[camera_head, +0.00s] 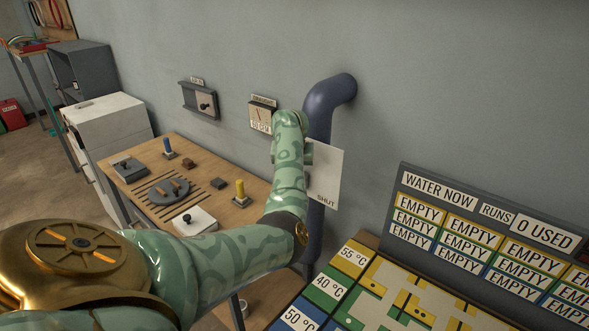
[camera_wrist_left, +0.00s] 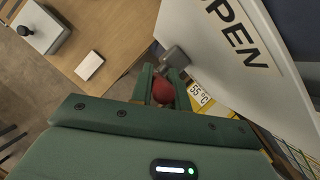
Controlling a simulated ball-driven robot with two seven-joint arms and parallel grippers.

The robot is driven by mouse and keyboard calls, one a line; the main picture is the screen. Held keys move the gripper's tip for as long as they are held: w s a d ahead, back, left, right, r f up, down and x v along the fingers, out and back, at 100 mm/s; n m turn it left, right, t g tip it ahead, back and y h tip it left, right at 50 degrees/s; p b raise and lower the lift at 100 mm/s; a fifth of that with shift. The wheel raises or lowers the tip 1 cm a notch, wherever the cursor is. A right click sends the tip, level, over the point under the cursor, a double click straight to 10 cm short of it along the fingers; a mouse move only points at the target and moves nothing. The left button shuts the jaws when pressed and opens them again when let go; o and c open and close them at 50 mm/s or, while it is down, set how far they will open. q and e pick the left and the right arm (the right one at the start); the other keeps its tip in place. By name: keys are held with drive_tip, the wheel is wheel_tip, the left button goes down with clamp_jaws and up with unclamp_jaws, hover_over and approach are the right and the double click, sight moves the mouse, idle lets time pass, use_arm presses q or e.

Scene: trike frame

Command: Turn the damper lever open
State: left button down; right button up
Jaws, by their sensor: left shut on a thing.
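A white damper plate (camera_head: 325,178) stands beside the dark blue pipe, with the word SHUT at its lower right in the head view. A grey metal lever end (camera_wrist_left: 175,58) with a red knob (camera_wrist_left: 163,92) is in front of the plate. My left gripper (camera_wrist_left: 165,88) is shut on the red knob. In the head view my left arm hides the lever and the fingers. The lever's exact angle cannot be told. My right gripper is not in view.
The blue pipe (camera_head: 319,110) rises along the wall. A wooden table (camera_head: 236,213) with a round dial, knobs and a yellow-topped peg is at the left. A coloured temperature board (camera_head: 350,290) and a "WATER NOW" panel (camera_head: 490,215) are at the right.

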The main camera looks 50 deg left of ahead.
use_arm(q)
drive_tip(key=c, duration=1.3)
unclamp_jaws()
drive_tip(key=shift+c, duration=0.2)
drive_tip(key=p+v, duration=0.3)
drive_tip(key=v, duration=1.3)
drive_tip(key=shift+r, duration=0.1)
